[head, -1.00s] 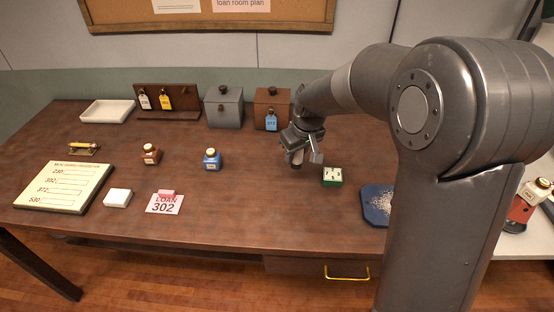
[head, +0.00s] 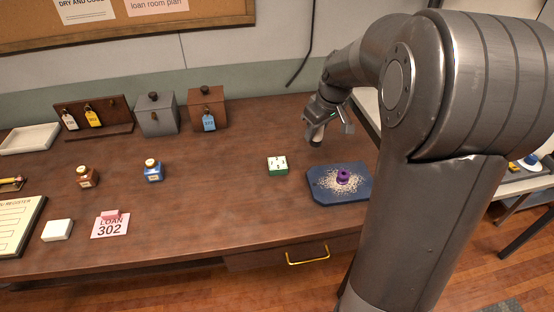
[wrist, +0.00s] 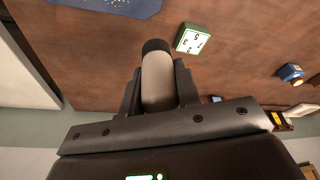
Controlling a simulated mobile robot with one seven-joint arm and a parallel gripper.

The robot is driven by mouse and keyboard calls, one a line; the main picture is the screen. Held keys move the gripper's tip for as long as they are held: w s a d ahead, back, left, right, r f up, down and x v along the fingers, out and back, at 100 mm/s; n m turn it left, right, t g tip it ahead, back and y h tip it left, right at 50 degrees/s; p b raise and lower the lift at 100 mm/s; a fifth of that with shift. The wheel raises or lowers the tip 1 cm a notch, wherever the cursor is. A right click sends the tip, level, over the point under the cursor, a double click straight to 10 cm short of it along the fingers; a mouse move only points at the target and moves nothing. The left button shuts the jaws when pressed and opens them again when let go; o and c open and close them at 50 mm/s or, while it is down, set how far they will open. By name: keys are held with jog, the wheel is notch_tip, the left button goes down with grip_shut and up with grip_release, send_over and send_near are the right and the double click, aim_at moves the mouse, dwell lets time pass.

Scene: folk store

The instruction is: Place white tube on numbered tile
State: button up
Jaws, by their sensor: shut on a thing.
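The white tube (wrist: 158,82), with a dark end, is held between the fingers of my gripper (wrist: 158,92) in the wrist view. In the head view my gripper (head: 318,130) is above the back right of the table, behind the blue tray, and the tube (head: 316,134) shows small below it. A green block with a white numbered top, the numbered tile (head: 278,165), lies on the table to the left of and nearer than my gripper. The tile also shows in the wrist view (wrist: 192,39), apart from the tube.
A blue tray (head: 322,192) with pale grains and a purple piece (head: 343,176) lies right of the tile. A blue bottle (head: 153,171), a brown bottle (head: 87,177) and a pink 302 card (head: 110,227) stand left. Lidded boxes (head: 207,108) stand behind. Bare table surrounds the tile.

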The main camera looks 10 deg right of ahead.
jog(key=w+a+f, duration=0.1)
jog(key=a+f, duration=0.1)
jog(key=a, duration=0.1)
jog(key=w+a+f, duration=0.2)
jog(key=a, duration=0.1)
jog(key=w+a+f, duration=0.2)
jog(key=a+f, duration=0.1)
jog(key=a, duration=0.1)
jog(key=shift+w, duration=0.15)
jog(key=shift+d+f, duration=0.1)
jog(key=shift+f, duration=1.8)
jog(key=shift+f, duration=0.15)
jog(key=o, duration=0.8)
jog(key=shift+c, duration=0.2)
